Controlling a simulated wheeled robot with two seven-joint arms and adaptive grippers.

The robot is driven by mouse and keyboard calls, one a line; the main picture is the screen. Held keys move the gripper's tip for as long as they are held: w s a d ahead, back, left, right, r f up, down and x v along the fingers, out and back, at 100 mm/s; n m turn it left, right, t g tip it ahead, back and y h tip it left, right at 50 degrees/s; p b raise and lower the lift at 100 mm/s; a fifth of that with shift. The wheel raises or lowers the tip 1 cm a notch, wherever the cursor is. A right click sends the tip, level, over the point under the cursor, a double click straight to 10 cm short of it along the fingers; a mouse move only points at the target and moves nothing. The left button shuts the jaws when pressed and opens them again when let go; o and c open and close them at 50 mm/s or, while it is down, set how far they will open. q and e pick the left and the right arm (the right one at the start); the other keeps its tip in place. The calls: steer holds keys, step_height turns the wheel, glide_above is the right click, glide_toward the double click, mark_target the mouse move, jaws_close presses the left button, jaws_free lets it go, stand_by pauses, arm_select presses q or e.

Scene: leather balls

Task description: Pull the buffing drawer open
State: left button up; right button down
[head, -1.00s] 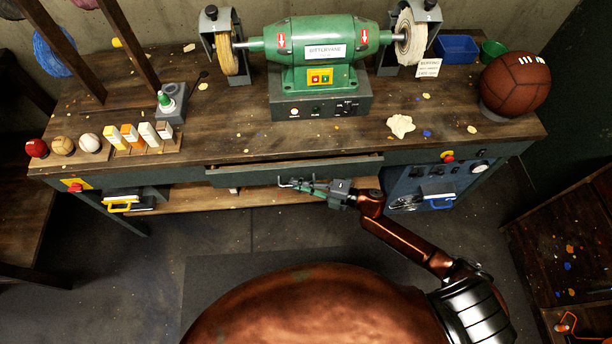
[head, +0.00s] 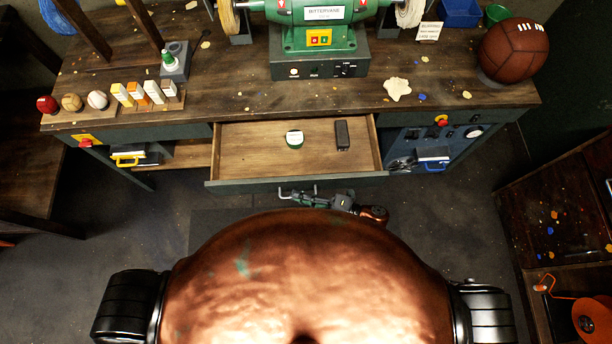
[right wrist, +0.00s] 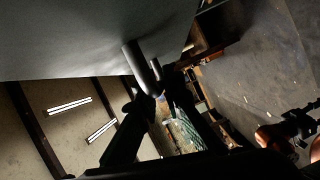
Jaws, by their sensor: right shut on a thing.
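The buffing drawer (head: 235,150) is pulled out from under the bench, below the buffing machine (head: 318,38). My right gripper (head: 300,195) is at the middle of the drawer's grey front (head: 240,186). In the right wrist view its fingers (right wrist: 152,98) are closed around the bar handle (right wrist: 138,66). Part of my right arm is hidden behind my copper body. My left gripper is not in view.
The bench top (head: 230,90) carries balls and small blocks at the left and a brown ball (head: 513,50) at the right. A blue panel (head: 425,150) is right of the drawer. A dark side table (head: 560,210) stands at the right. Little floor shows between drawer and body.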

steer(key=shift+s, duration=0.3)
steer(key=c, duration=2)
jaws_free()
steer(key=shift+c, duration=0.2)
steer(key=v, duration=1.2)
